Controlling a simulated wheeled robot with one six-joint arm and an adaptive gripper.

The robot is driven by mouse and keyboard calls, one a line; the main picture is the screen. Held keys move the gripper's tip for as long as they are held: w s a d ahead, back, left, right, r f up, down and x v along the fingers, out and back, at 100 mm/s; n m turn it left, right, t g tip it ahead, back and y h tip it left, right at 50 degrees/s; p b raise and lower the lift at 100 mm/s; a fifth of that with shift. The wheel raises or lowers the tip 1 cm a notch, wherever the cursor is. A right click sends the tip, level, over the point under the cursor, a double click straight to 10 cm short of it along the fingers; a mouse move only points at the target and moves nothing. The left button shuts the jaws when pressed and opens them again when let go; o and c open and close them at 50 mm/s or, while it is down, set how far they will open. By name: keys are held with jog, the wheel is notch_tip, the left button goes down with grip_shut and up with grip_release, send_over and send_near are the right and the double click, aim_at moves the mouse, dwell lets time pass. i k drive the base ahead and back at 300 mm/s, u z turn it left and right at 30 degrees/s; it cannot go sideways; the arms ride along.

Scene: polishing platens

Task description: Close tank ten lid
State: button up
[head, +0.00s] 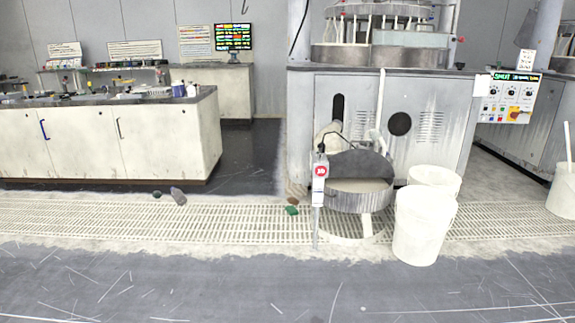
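A round, pale tank (345,198) stands on the floor grating in front of the large polishing machine. A white post beside it carries a red round mark (321,171), which seems to read 10. A dark grey lid (362,166) shows at the back of the tank, above its rim. The lid looks raised or tilted, and the pale inside of the tank shows in front of it. I cannot tell exactly how the lid is hinged. My gripper is not in view.
Two white buckets (422,225) (436,178) stand just right of the tank. The machine (445,130) is close behind. The grey floor in front is clear.

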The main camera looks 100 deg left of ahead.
aim_at(350, 163)
jog(key=u, duration=0.9)
jog(key=i, duration=0.55)
jog(key=u, duration=1.4)
jog(key=i, duration=1.4)
jog(key=u, duration=0.9)
jog(key=i, duration=2.55)
